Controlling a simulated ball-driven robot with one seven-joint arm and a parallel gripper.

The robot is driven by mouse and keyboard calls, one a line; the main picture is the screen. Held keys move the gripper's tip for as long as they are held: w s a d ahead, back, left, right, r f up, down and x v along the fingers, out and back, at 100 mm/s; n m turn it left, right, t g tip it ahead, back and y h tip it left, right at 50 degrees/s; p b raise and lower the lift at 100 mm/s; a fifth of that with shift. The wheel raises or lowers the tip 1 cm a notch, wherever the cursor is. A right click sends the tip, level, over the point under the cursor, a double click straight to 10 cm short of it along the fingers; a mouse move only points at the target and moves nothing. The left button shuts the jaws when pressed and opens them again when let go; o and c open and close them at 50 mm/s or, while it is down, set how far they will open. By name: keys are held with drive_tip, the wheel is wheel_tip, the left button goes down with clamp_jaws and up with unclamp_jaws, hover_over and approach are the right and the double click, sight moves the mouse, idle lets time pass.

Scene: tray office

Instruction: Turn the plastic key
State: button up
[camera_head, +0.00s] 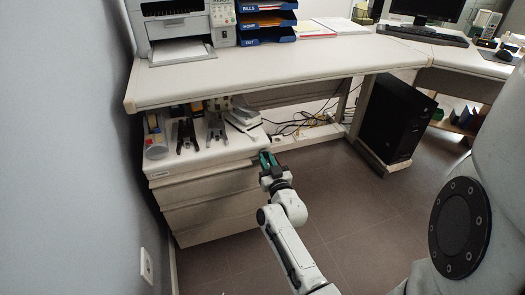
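My gripper (267,160), with dark green fingertips, is at the upper right corner of a white drawer cabinet (205,190) under the desk. The gripper points away from the camera toward the cabinet's front edge. I cannot make out the plastic key; it may be hidden behind the gripper or too small to see. Whether the fingers are open or shut, or touch anything, does not show clearly at this size.
The desk (260,75) overhangs the cabinet. Staplers (187,133) and other items lie on the cabinet top. A black computer tower (398,118) stands at right, with loose cables (295,125) between. A wall (60,150) bounds the left. The floor (350,215) in front is clear.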

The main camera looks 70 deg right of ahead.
clamp_jaws()
drive_tip(key=shift+n+t, duration=0.3)
drive_tip(key=shift+n, duration=1.3)
